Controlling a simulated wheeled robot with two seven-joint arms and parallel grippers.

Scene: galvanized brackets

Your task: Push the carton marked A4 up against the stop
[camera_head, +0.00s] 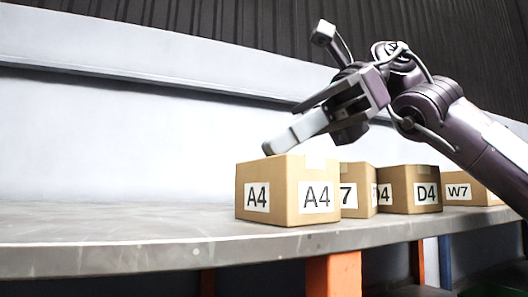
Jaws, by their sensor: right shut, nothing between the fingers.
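The carton marked A4 (288,198) is a brown box standing upright on the grey table (140,228), near its front edge. White A4 labels show on two of its faces. My right gripper (270,147) is shut and empty. Its fingers point left and down, with the tips at the carton's top back edge in the picture; I cannot tell whether they touch it. My left gripper is not in view. I cannot make out a stop in this view.
Right of the A4 carton stand a carton whose label ends in 7 (362,178), a D4 carton (405,200) and a W7 carton (462,181). The table left of the A4 carton is clear. A pale wall (110,130) runs behind the table.

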